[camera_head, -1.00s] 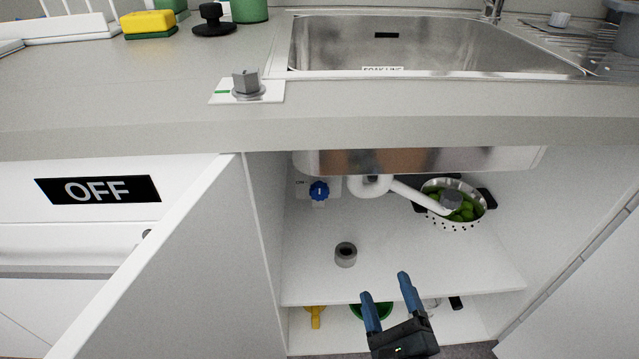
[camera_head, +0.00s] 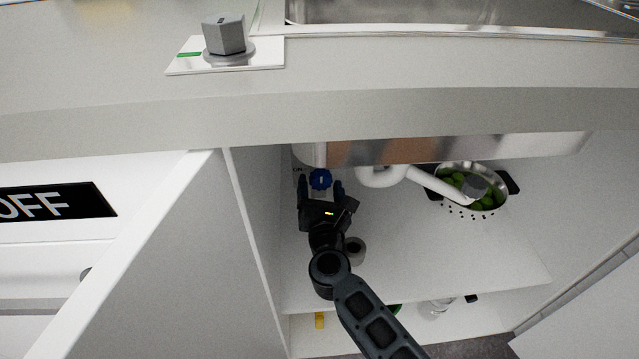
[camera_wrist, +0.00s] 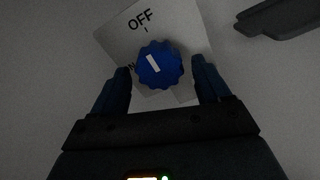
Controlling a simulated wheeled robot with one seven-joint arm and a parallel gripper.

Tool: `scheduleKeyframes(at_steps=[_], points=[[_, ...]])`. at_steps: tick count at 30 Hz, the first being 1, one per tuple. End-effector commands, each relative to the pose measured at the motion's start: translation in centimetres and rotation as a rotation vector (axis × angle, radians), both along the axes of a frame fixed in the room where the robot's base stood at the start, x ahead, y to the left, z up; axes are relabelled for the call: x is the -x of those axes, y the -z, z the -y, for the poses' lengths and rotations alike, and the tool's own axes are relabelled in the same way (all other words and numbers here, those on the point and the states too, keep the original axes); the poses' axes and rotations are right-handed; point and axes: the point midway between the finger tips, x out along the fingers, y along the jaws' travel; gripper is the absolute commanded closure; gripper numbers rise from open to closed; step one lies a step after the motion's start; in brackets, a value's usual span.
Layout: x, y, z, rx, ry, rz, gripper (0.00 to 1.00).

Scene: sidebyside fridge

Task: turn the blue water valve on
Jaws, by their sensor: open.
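The blue water valve (camera_head: 320,179) is a round ribbed knob on a white plate at the back left of the open cabinet. In the wrist view the valve (camera_wrist: 160,65) has a white line pointing toward the OFF label on its tilted plate (camera_wrist: 118,37). A second label at the plate's left is partly hidden by a finger. My gripper (camera_head: 320,186) is open, its fingers at either side of the knob in the picture. The wrist view shows my gripper (camera_wrist: 161,78) with the knob between its fingertips and gaps at both sides; whether the tips reach its depth is unclear.
A white drain pipe (camera_head: 385,176) and the sink basin's underside (camera_head: 440,150) lie right of and above my gripper. A grey ring (camera_head: 354,250) is on the shelf beside my arm. A colander (camera_head: 470,208) stands at right. The open door (camera_head: 190,260) is at left.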

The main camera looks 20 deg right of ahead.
Motion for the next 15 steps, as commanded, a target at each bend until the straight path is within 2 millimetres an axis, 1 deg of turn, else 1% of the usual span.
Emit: scheduleKeyframes(at_steps=[1, 3, 6, 15], points=[[-0.6, 0.2, 0.2, 0.0, 0.002, 0.0, 0.24], [-1.3, 0.1, 0.4, 0.0, 0.001, 0.001, 0.24], [-1.8, 0.1, 0.6, 0.001, 0.0, 0.0, 0.24], [-2.0, 0.0, 0.7, 0.002, 0.0, -0.001, 0.24]])
